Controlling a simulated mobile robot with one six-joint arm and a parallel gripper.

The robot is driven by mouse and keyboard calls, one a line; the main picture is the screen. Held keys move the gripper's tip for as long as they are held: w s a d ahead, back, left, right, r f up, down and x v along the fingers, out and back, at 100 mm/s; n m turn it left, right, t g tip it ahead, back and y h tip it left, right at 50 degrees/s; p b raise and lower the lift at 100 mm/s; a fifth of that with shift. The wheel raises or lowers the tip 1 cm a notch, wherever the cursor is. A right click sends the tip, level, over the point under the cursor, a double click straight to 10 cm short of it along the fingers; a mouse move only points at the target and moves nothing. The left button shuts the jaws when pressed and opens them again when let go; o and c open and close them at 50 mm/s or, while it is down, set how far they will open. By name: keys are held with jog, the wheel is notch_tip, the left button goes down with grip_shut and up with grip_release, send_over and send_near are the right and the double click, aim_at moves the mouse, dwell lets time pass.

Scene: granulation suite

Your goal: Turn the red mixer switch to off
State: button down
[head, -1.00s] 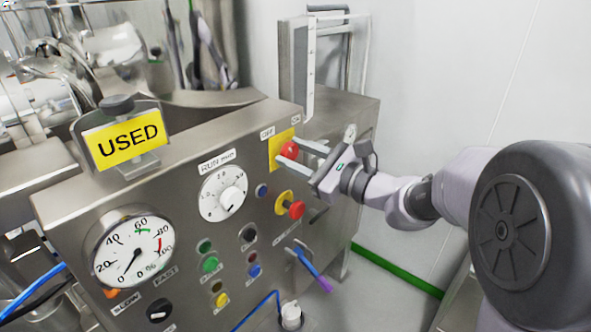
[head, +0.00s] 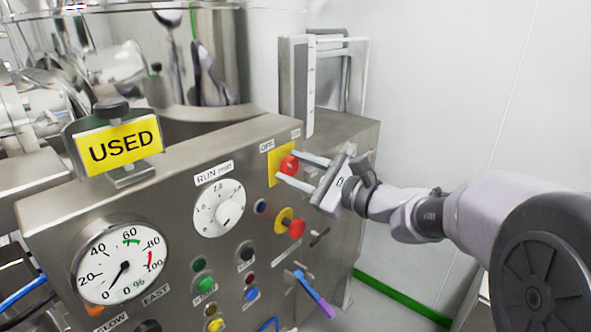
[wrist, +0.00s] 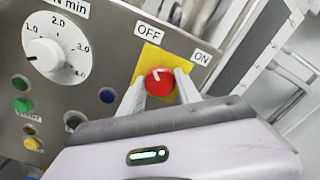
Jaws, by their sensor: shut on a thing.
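The red mixer switch (head: 289,164) is a round red knob on a yellow plate (head: 273,168) at the upper right of the steel control panel. In the wrist view the red switch (wrist: 160,83) has a white mark near its top. The OFF label (wrist: 148,30) is above it to the left and the ON label (wrist: 201,56) above it to the right. My gripper (head: 287,166) is shut on the red switch, one pale finger on each side. The exact pointing of the mark is hard to tell.
Just below is another red knob (head: 296,228) on a yellow base. A white RUN min dial (head: 219,207), a percent gauge (head: 121,263) and several buttons share the panel. A yellow USED sign (head: 118,146) stands on top. The right wall side is clear.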

jog(key=c, duration=0.9)
grip_release()
jog(key=shift+o, duration=0.2)
jog(key=p+v, duration=0.1)
jog(key=v, duration=1.6)
jog(key=shift+s+d, duration=0.2)
